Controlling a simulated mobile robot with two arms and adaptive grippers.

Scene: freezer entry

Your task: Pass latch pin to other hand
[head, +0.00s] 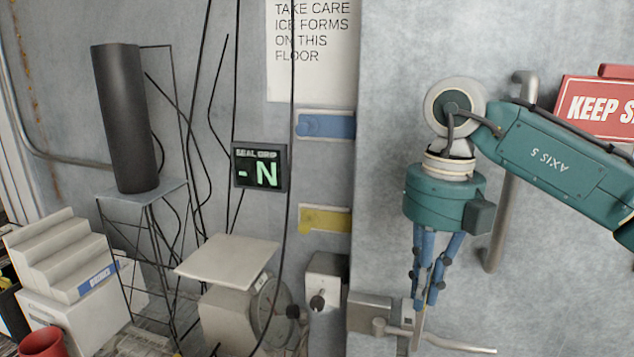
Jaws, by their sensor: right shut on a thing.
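My right gripper (425,300) comes in from the right and points straight down, with its blue fingers closed. It is shut on a thin, pale, upright piece (417,332), which appears to be the latch pin. The pin hangs below the fingertips, in front of the door latch (372,312) and its lever handle. The fingers hide the pin's upper end. I cannot tell whether the pin touches the latch. My left gripper is not in view.
A vertical door handle (503,225) stands behind my right arm. A small display (260,167) hangs among black cables at the centre. A scale-like box (228,258), a black cylinder on a wire stand (125,120), a stepped white rack (60,250) and a red cup (42,343) fill the left.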

